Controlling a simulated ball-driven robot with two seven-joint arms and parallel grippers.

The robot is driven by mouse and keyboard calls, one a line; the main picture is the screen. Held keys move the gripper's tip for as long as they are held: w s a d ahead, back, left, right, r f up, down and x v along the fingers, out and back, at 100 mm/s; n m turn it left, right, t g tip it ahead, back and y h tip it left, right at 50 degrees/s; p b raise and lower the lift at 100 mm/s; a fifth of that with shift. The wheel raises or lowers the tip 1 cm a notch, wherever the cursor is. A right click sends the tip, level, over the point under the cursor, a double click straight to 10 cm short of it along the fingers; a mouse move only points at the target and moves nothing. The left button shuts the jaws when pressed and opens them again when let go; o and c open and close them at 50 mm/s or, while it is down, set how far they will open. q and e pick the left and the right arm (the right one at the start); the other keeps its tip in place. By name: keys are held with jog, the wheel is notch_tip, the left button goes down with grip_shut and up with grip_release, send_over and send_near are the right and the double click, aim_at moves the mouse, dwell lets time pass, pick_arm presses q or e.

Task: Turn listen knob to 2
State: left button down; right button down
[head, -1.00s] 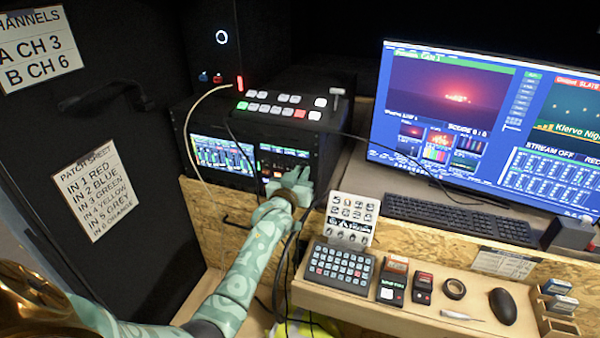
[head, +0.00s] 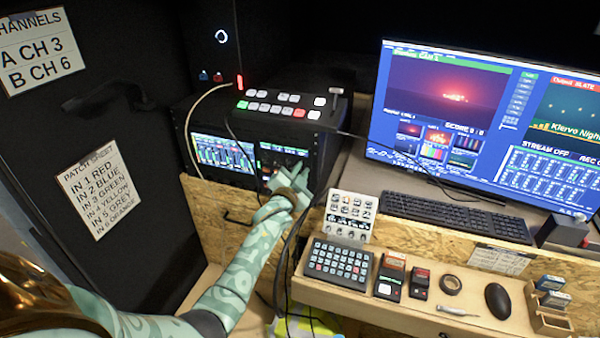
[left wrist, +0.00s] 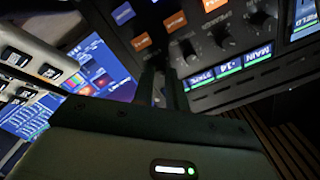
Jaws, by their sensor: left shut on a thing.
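My left gripper (head: 297,176) reaches up to the front panel of the black rack unit (head: 283,152), right of its lit meter screen. In the left wrist view its two dark fingers (left wrist: 164,86) are close together at the panel, shut on a small knob, apparently the listen knob. That knob is mostly hidden between the fingers, and its pointer cannot be read. Beside the fingers are a row of other black knobs (left wrist: 222,36), blue-white labels (left wrist: 229,67) and orange and blue buttons (left wrist: 174,21). My right gripper is not in view.
A button switcher (head: 284,103) sits on top of the rack. A white cable (head: 188,128) hangs at its left, and dark cables run beside my arm. A small white-faced panel (head: 349,215), keypad (head: 338,264), keyboard (head: 455,216) and monitor (head: 450,125) stand to the right.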

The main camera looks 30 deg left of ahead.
pick_arm(q)
jog(key=shift+m, duration=0.5)
jog(key=c, duration=1.7)
grip_release()
jog(key=p+v, duration=0.2)
jog(key=v, duration=1.4)
jog(key=shift+s+f, duration=0.1)
jog(key=shift+s, duration=0.05)
